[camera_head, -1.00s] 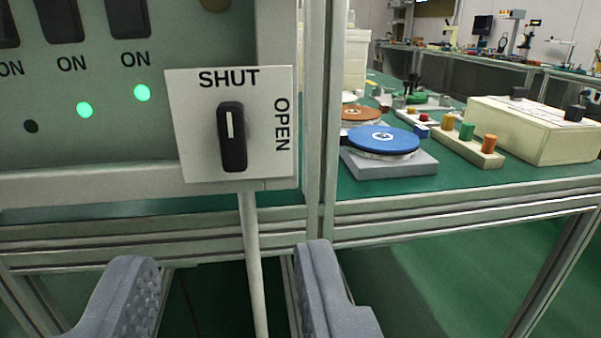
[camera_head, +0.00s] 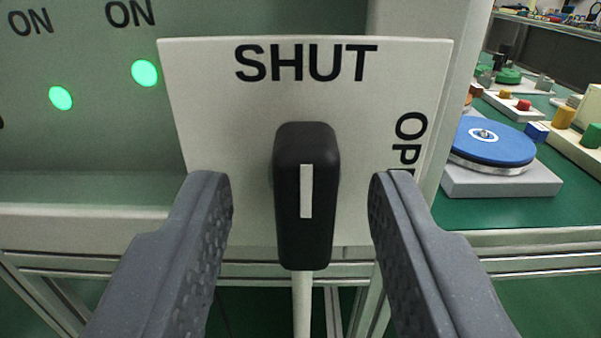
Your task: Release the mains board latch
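The latch is a black knob (camera_head: 291,230) with a white pointer line, on a white plate (camera_head: 225,120). The knob stands upright and its line points up toward the word SHUT. The word OPEN runs down the plate's right side, partly hidden by my right finger. My gripper (camera_head: 302,205) is open, with one grey finger on each side of the knob. A gap shows between the knob and each finger, so neither appears to touch it.
The grey-green mains board (camera_head: 270,15) with two lit green lamps (camera_head: 145,73) is behind and left of the plate. A pale post (camera_head: 303,300) holds the plate from below. On the right, a green bench holds a blue disc (camera_head: 490,145) on a grey base.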

